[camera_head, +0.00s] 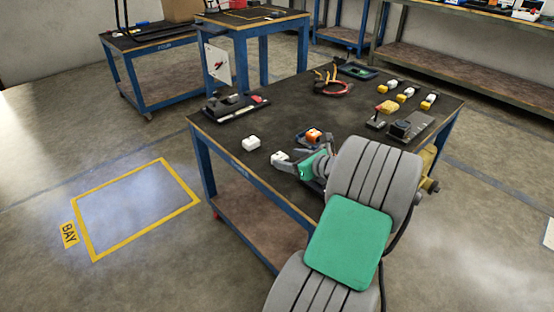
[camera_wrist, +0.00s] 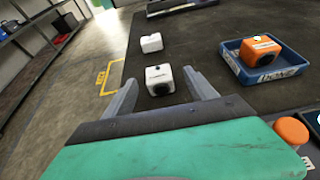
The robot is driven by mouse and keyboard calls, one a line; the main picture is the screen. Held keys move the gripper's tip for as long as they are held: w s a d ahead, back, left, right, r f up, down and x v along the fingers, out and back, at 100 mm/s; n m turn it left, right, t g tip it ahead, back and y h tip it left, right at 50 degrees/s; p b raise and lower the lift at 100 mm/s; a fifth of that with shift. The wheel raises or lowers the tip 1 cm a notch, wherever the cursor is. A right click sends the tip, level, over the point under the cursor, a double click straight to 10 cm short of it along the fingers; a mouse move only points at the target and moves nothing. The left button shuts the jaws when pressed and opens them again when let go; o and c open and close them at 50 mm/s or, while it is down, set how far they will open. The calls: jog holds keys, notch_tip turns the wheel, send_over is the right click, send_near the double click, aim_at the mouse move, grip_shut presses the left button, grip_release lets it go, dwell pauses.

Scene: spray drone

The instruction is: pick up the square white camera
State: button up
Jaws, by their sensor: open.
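A square white camera (camera_wrist: 160,80) with a dark round lens on its front lies on the dark table top. In the wrist view it appears between the tips of my gripper (camera_wrist: 160,76), which is open with one finger on either side. I cannot tell whether either finger touches it. In the head view the white camera (camera_head: 279,157) is at the tips of my gripper (camera_head: 287,162), partly hidden by it. A second white block-like object (camera_wrist: 151,42) lies farther off; it also shows in the head view (camera_head: 251,143), left of the gripper.
A blue tray (camera_wrist: 234,64) holding an orange camera (camera_wrist: 262,50) stands right of the gripper. A dark tray (camera_head: 232,108) with small items lies at the table's left edge. Cables (camera_head: 333,84) and several yellow-and-white pieces (camera_head: 405,94) lie farther back.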

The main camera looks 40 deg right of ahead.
aim_at(282, 158)
jog(key=b+x, duration=0.1)
jog(key=x, duration=0.1)
jog(key=b+x, duration=0.1)
jog(key=x, duration=0.1)
jog(key=shift+w+a+f, duration=0.15)
jog(key=shift+w+f, duration=0.1)
jog(key=shift+f, duration=0.2)
jog(key=shift+w, duration=0.35)
jog(key=shift+c, duration=0.5)
grip_shut()
